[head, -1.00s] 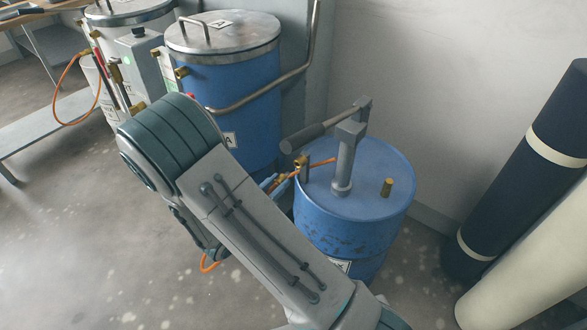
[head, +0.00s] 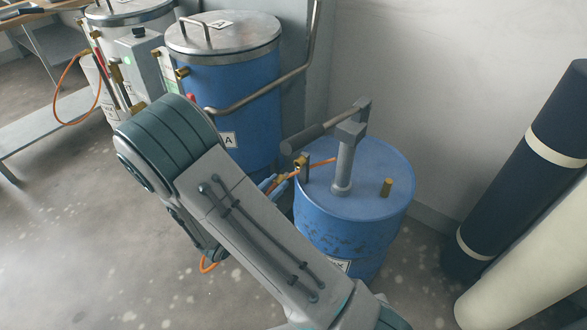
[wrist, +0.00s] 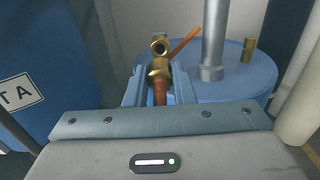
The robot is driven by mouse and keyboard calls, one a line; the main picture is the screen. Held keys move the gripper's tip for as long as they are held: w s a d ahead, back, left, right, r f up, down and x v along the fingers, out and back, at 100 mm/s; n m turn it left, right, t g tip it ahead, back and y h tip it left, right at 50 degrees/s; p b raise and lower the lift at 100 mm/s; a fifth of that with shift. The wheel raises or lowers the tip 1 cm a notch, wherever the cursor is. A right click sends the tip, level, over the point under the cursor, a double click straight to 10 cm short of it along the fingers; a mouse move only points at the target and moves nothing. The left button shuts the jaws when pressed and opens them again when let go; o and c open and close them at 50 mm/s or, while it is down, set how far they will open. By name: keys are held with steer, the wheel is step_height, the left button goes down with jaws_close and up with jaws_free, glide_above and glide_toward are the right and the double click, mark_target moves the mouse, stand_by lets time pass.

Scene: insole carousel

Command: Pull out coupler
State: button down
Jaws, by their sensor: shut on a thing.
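The brass coupler (wrist: 158,72) with a reddish-orange hose below it sits between the fingers of my gripper (wrist: 156,84) in the wrist view. My gripper is shut on it. A brass port (wrist: 159,46) shows just above the coupler, its dark round mouth facing the camera. In the head view the port (head: 300,163) is at the left rim of the blue drum (head: 345,225). Coupler and port overlap in view; the visible mouth suggests they are apart, but the gap's size cannot be told. My arm hides much of the gripper in the head view.
A pump with a grey handle (head: 308,138) stands on the drum, with a brass plug (head: 387,188) beside it. A blue tank marked A (head: 240,100) and a bent pipe (head: 262,94) are behind. Dark and cream rolls (head: 515,175) lean at right.

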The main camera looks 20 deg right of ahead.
mark_target(274, 184)
steer(key=shift+r+p, duration=2.8)
steer(key=shift+r, duration=0.7)
steer(key=shift+f, duration=0.1)
